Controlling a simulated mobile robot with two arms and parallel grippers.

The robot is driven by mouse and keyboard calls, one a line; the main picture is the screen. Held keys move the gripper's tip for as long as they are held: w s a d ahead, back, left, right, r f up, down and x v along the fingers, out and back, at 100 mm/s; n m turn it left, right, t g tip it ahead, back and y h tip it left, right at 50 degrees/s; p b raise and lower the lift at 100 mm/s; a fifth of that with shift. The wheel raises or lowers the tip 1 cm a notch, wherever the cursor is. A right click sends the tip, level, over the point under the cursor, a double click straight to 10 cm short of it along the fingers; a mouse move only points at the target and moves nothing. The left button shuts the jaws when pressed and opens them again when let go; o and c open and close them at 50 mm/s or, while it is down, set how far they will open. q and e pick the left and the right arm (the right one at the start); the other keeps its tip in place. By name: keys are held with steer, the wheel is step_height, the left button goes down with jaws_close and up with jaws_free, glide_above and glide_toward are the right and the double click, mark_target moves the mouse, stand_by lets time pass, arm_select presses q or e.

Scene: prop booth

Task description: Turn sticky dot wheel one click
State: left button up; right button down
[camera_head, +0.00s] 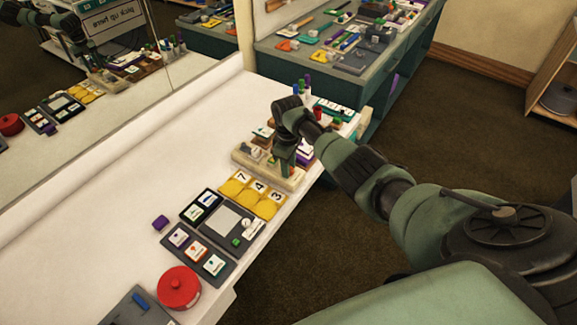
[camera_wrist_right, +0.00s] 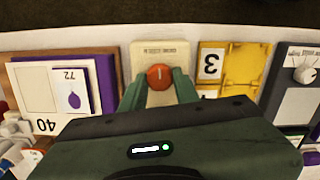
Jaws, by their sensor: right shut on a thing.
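A cream board (camera_wrist_right: 142,58) in the right wrist view carries a round orange-red knob (camera_wrist_right: 159,76) with a short pale mark on it, which I take as the sticky dot wheel. Small lettering above the knob is too small to read. My right gripper (camera_wrist_right: 159,88) is shut on the knob, one green finger at each side. In the head view the cream board (camera_head: 289,183) lies near the table's right edge, and my right gripper (camera_head: 284,169) reaches down over it, mostly hiding the knob. My left gripper is not in view.
Yellow number cards (camera_head: 258,187) lie close beside the board. A grey panel (camera_head: 222,235) with a white dial, a red round tin (camera_head: 178,288) and a purple block (camera_head: 160,222) are nearer. Marker pens (camera_head: 301,86) stand behind. A mirror borders the left; the table's middle is clear.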

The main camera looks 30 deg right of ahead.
steer(key=c, duration=1.1)
jaws_free()
steer(key=shift+o, duration=0.2)
step_height(320, 180, up, 8)
steer(key=shift+f, duration=0.1)
